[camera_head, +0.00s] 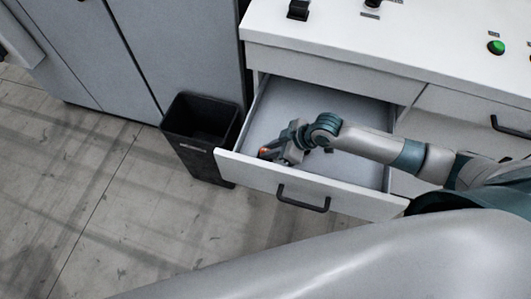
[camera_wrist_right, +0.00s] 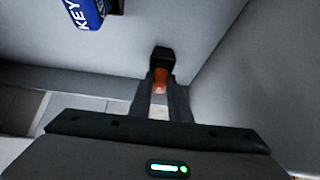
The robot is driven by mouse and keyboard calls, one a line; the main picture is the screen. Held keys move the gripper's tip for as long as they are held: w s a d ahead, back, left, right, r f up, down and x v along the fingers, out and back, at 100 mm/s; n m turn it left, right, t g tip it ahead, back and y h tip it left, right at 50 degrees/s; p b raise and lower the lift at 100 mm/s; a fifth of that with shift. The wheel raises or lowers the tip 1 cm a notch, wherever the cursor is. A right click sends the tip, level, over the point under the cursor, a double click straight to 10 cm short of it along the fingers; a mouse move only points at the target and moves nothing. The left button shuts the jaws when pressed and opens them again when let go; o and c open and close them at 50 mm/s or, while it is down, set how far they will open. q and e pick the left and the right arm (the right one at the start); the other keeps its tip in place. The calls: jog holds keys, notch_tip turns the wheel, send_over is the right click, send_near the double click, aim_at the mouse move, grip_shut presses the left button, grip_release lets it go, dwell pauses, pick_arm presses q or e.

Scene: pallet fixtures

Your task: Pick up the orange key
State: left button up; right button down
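The orange key (camera_wrist_right: 160,82) has a black end (camera_wrist_right: 162,56) and shows between my right gripper's fingertips in the wrist view. A bit of its orange (camera_head: 264,151) shows in the head view, inside the open drawer (camera_head: 262,174) near its left front corner. My right gripper (camera_head: 272,150) reaches into the drawer from the right. Its two fingers (camera_wrist_right: 160,92) lie close along both sides of the orange part and appear shut on it. The key's lower part is hidden by the fingers. My left gripper is not in view.
A blue object marked KEY (camera_wrist_right: 85,12) lies in the drawer near the top of the wrist view. The drawer's walls surround the gripper. A black bin (camera_head: 190,135) stands left of the drawer. The white counter (camera_head: 430,40) with switches and a green button (camera_head: 496,47) is above.

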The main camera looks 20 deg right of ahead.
jog(key=shift+r, duration=0.15)
jog(key=shift+r+b, duration=0.35)
jog(key=shift+r, duration=0.3)
notch_tip(320, 180, up, 3)
jog(key=shift+f+b, duration=0.2)
jog(key=shift+b, duration=0.3)
jog(key=s+d+r+b, duration=0.3)
jog(key=s+d+r, duration=0.3)
jog(key=d, duration=0.3)
jog(key=shift+s+d+r, duration=0.25)
jog(key=shift+d+r, duration=0.05)
jog(key=shift+r, duration=0.1)
